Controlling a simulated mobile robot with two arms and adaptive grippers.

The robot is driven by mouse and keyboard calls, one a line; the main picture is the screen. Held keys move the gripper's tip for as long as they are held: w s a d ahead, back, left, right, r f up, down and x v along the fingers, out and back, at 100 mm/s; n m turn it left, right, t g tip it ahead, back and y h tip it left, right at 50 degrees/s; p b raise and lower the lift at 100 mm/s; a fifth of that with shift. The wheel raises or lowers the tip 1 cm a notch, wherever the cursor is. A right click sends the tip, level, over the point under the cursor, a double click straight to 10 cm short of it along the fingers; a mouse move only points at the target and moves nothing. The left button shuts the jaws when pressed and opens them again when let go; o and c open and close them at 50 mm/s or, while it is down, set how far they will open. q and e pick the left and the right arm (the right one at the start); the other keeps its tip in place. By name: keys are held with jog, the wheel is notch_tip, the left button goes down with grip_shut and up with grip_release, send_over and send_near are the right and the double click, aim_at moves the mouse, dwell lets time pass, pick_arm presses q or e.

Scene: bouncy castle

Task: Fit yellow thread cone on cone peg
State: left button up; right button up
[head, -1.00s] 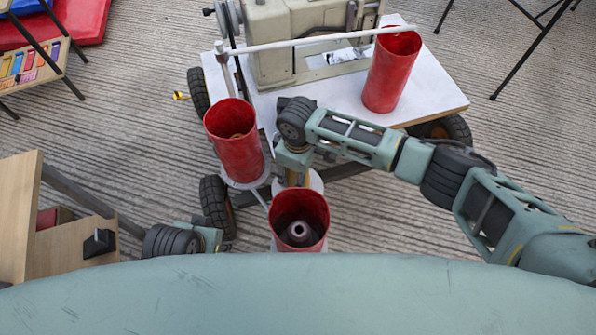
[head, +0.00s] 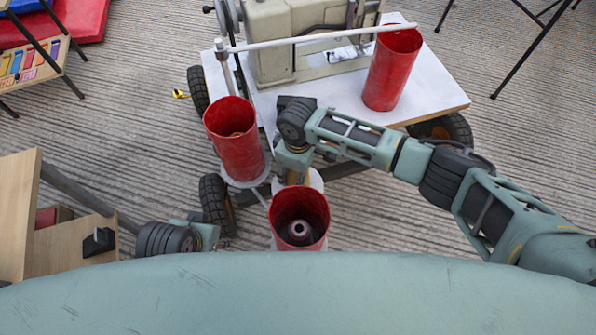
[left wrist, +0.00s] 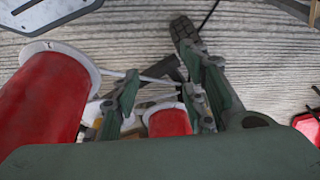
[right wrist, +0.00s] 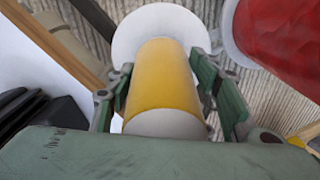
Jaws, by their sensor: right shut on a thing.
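The yellow thread cone (right wrist: 165,80) stands out between the fingers of my right gripper (right wrist: 163,68) in the right wrist view. The gripper is shut on it. A round white disc (right wrist: 150,24) lies beyond the cone's far end. I cannot tell whether the cone touches it, and the cone peg is hidden. My left gripper (left wrist: 162,92) is open and empty in the left wrist view. Its fingers are hidden in the head view.
Open-topped red cylinders stand close by, one at left (head: 235,142) and one in front (head: 300,212). Another red cylinder (head: 391,75) stands on the white tabletop (head: 430,90) beside a sewing machine (head: 285,45). A wooden piece (head: 75,240) is at lower left.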

pick_arm(q)
jog(key=shift+s, duration=0.1)
pick_arm(e)
jog(key=shift+f, duration=0.2)
pick_arm(q)
jog(key=shift+r, duration=0.1)
pick_arm(e)
jog(key=shift+f, duration=0.25)
pick_arm(q)
jog(key=shift+r, duration=0.6)
pick_arm(e)
jog(key=shift+f, duration=0.15)
pick_arm(q)
jog(key=shift+r, duration=0.1)
pick_arm(e)
jog(key=o, duration=1.4)
pick_arm(q)
jog(key=shift+s, duration=0.2)
jog(key=shift+a, duration=0.1)
